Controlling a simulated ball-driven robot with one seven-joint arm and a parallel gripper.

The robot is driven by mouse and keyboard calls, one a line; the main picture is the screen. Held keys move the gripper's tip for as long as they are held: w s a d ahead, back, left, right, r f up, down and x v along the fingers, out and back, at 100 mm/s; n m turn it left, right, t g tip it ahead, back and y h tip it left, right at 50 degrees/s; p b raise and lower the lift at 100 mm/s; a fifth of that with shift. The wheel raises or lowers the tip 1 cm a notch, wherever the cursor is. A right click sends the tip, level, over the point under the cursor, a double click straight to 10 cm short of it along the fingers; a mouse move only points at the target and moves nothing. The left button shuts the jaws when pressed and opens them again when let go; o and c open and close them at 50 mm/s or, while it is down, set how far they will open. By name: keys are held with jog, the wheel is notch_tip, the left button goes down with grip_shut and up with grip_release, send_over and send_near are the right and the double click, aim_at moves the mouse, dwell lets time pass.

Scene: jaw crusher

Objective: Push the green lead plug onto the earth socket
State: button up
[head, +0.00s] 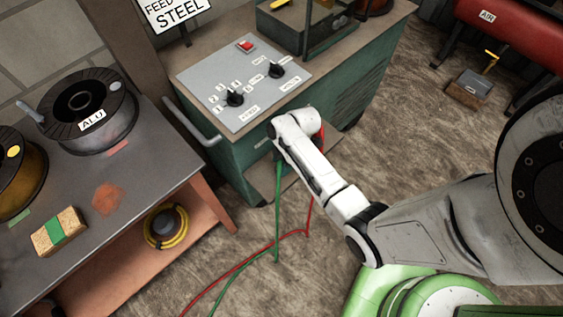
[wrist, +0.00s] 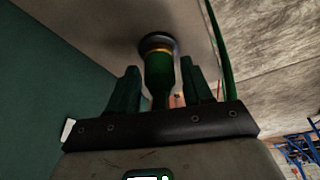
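The green lead plug (wrist: 158,78) stands between my gripper's two fingers in the wrist view. Its far end meets a brass-coloured ring inside a dark round socket (wrist: 147,42) on a grey surface, which looks like the earth socket. I cannot tell how far the plug is seated. My gripper (wrist: 160,70) has a finger on each side of the plug. Narrow gaps seem to show beside it, so contact is unclear. In the head view my arm reaches to the green cabinet's near right side, and the fingers, plug and socket are hidden. A green lead (head: 277,210) hangs below my wrist.
A red lead (head: 245,262) runs beside the green one across the floor. The control panel (head: 243,83) with knobs tops the cabinet (head: 235,160). A bench (head: 140,190) with spools stands left. Floor between is open.

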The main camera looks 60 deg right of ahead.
jog(key=shift+o, duration=0.9)
jog(key=p+v, duration=0.1)
jog(key=v, duration=1)
jog(key=shift+a+f, duration=0.1)
jog(key=s+a+r+m+h, duration=0.1)
jog(key=s+a+r+m, duration=0.2)
jog(key=s+a+m, duration=0.2)
jog(key=s+a+r+m+g+h, duration=0.1)
jog(key=s+a+r+m, duration=0.3)
jog(key=s+a+m, duration=0.2)
jog(key=a, duration=0.2)
jog(key=shift+s+a+h, duration=0.3)
jog(key=shift+s+h, duration=0.05)
jog(key=shift+h, duration=0.05)
